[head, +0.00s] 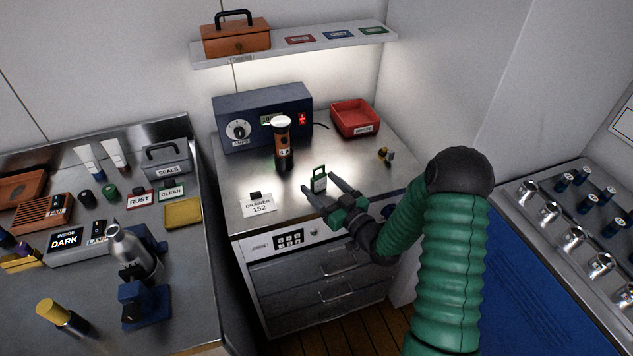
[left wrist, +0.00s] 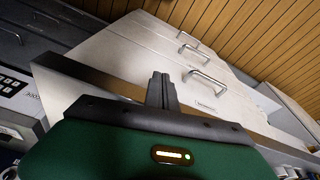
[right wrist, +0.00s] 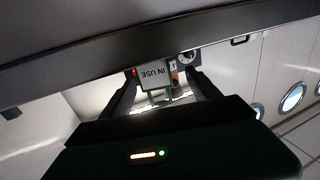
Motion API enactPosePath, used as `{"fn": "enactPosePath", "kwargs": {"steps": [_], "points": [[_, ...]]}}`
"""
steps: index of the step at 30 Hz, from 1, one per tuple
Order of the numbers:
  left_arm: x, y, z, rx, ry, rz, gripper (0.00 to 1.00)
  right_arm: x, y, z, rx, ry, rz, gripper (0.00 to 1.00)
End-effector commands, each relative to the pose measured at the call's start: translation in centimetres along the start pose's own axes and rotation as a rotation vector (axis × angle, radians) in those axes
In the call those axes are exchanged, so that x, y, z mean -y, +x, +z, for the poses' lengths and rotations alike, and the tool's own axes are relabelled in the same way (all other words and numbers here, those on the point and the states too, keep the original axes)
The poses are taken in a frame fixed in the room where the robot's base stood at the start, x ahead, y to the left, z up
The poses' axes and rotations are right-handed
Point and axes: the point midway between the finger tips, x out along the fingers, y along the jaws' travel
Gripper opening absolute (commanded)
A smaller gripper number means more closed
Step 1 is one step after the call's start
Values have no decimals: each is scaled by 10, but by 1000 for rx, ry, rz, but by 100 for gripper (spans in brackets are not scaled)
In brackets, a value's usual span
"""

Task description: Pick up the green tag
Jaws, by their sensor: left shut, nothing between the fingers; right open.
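The green tag (head: 319,181) stands upright on the metal counter, a green frame with a handle-like top and a pale face. In the right wrist view the tag (right wrist: 155,76) reads "IN USE" upside down. My right gripper (head: 322,185) is open, with its fingers reaching to either side of the tag; I cannot tell whether they touch it. The right wrist view shows the tag between the open fingers. My left gripper (left wrist: 162,88) is shut and empty, in front of pale drawer fronts, and is not visible in the head view.
A black-orange canister (head: 282,148), a blue meter box (head: 262,115) and a red tray (head: 355,118) stand behind the tag. A "DRAWER 152" card (head: 259,206) lies to its left, and a small dark-and-yellow item (head: 385,155) to its right. The counter's front edge is close.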

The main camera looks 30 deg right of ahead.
Motion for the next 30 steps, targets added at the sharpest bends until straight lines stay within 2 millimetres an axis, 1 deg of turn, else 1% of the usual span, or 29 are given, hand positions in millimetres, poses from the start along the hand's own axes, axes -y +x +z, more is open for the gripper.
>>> {"fn": "enactPosePath", "kwargs": {"steps": [1, 4, 6, 11, 14, 27, 30], "points": [[0, -2, 0, 0, 0, 0, 0, 1, 10, 0, -2, 1, -1, 71], [0, -2, 0, 0, 0, 0, 0, 0, 23, 1, -1, 0, 0, 71], [0, -2, 0, 0, 1, 0, 0, 0, 27, 1, 0, 0, 0, 71], [0, -2, 0, 0, 1, 0, 0, 0, 26, 1, 0, 0, 0, 71], [0, -2, 0, 0, 1, 0, 0, 1, 26, 0, -1, -2, 0, 59], [0, -2, 0, 0, 0, 0, 0, 0, 26, 1, 0, -1, 1, 2], [0, -2, 0, 0, 1, 0, 0, 0, 26, 1, 1, -1, 1, 0]]}}
